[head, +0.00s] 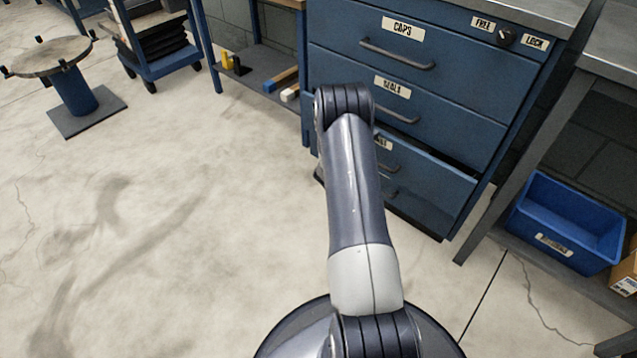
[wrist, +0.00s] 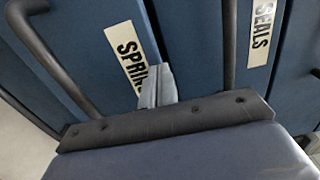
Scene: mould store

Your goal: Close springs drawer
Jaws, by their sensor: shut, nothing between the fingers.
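The springs drawer (head: 440,190) is the drawer below the seals drawer (head: 455,118) in the blue cabinet. A dark gap shows along its top edge, so it stands partly out. Its label is mostly hidden by my arm in the head view. In the wrist view the springs label (wrist: 130,58) is partly covered by my gripper (wrist: 158,72), and the drawer's dark handle (wrist: 52,58) is at the left. My gripper is shut and empty, its tips at the springs drawer front beside the label. I cannot tell if they touch. My arm hides the gripper in the head view.
The caps drawer (head: 440,62) above looks shut. A knob (head: 505,38) sits between FREE and LOCK labels. A blue bin (head: 568,225) stands on a low shelf at the right. A round stand (head: 75,90) and a cart (head: 160,55) are at the far left. The left floor is clear.

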